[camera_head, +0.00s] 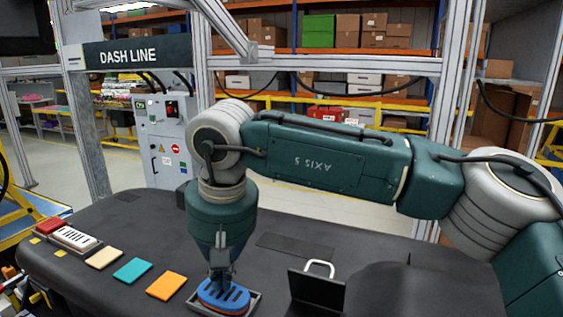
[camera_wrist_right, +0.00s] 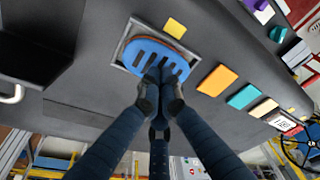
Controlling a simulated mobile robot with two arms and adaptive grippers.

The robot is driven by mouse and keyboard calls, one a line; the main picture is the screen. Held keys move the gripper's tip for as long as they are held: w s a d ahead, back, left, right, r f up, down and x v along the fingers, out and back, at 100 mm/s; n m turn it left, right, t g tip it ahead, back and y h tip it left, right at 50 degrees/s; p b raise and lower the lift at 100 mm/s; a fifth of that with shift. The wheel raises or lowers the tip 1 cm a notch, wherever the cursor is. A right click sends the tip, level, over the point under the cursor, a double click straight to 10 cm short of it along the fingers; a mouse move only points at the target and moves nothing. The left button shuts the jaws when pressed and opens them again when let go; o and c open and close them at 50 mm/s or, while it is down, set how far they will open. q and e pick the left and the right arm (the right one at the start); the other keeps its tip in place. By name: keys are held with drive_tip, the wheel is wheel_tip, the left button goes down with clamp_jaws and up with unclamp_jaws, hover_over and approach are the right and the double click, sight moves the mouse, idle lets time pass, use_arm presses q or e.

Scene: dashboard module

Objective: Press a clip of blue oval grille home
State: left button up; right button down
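The blue oval grille (camera_head: 224,296) has dark slots and an orange edge below it. It sits in a grey rectangular frame (camera_head: 254,304) on the dark dashboard top, and it also shows in the wrist view (camera_wrist_right: 143,52). My right gripper (camera_head: 220,283) points straight down over the grille. In the wrist view its fingers (camera_wrist_right: 163,70) are drawn together, with their tips at the slotted top, touching or very close. They hold nothing that I can see and cover part of the grille's near side. The clips are too small or hidden to tell. My left gripper is out of view.
Orange (camera_head: 166,286), teal (camera_head: 132,270) and beige (camera_head: 104,258) pads lie in a row leftward, then a white slotted vent (camera_head: 75,239) and a red block (camera_head: 49,226). A black upright panel (camera_head: 317,292) with a white handle stands right of the grille.

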drive_tip(key=shift+f, duration=0.5)
drive_tip(key=shift+s+f+b, duration=0.2)
drive_tip(key=shift+f+b, duration=0.1)
drive_tip(key=shift+f, duration=0.1)
idle(1.0)
drive_tip(key=shift+r, duration=0.1)
idle(0.4)
drive_tip(key=shift+w+r+p, duration=0.2)
drive_tip(key=shift+r+p, duration=0.4)
drive_tip(key=shift+r, duration=0.05)
wheel_tip(320, 180, up, 7)
drive_tip(key=p, duration=0.5)
drive_tip(key=shift+f, duration=0.1)
